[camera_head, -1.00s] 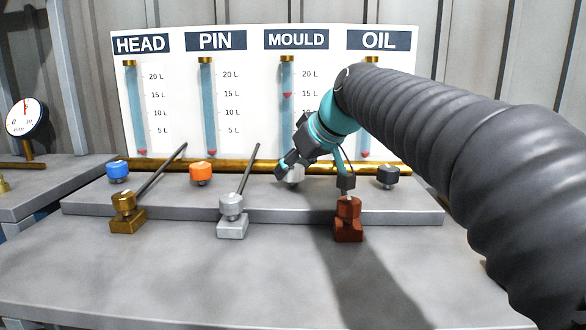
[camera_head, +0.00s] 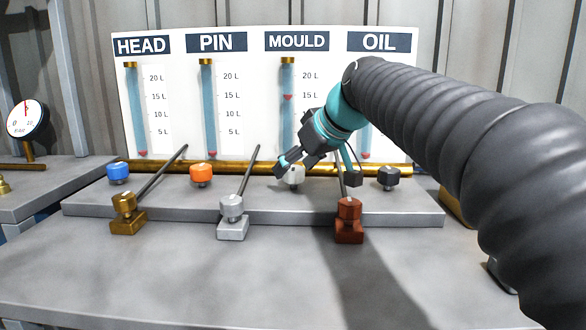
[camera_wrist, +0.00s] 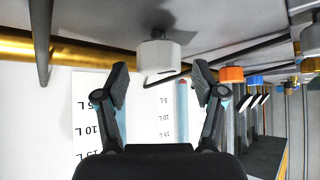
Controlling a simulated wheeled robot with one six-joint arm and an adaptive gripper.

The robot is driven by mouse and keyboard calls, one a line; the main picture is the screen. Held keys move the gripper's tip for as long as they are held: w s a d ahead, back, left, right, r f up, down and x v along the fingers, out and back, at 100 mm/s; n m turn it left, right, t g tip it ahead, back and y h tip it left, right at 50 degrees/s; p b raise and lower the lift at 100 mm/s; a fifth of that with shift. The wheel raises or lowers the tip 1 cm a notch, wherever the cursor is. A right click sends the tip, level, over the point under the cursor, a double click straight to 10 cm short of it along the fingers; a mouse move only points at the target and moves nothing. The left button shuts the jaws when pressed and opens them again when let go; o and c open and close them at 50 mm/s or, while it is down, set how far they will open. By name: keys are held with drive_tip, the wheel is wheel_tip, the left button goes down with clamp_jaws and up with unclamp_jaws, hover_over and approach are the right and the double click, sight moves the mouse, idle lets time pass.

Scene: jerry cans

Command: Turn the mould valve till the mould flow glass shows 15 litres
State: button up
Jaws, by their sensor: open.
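The mould flow glass (camera_head: 288,110) is the tube under the MOULD sign. Its red marker (camera_head: 288,97) stands level with the 15 L mark. The mould valve is the white knob (camera_head: 293,176) below that glass, partly hidden by my gripper in the head view. My gripper (camera_head: 317,172) is open around the knob's front, its fingers spread wide. In the wrist view the white knob (camera_wrist: 158,57) lies just beyond the open fingertips (camera_wrist: 160,80) and between them, with a gap on each side.
An orange knob (camera_head: 201,174) and a blue knob (camera_head: 118,172) stand left, a black knob (camera_head: 388,177) right. Levers on brass (camera_head: 124,210), silver (camera_head: 232,213) and red-brown (camera_head: 348,218) blocks stand in front. A brass pipe (camera_head: 240,167) runs behind. The front bench is clear.

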drive_tip(key=v, duration=1)
drive_tip(key=shift+r, duration=0.2)
drive_tip(key=shift+s, duration=0.2)
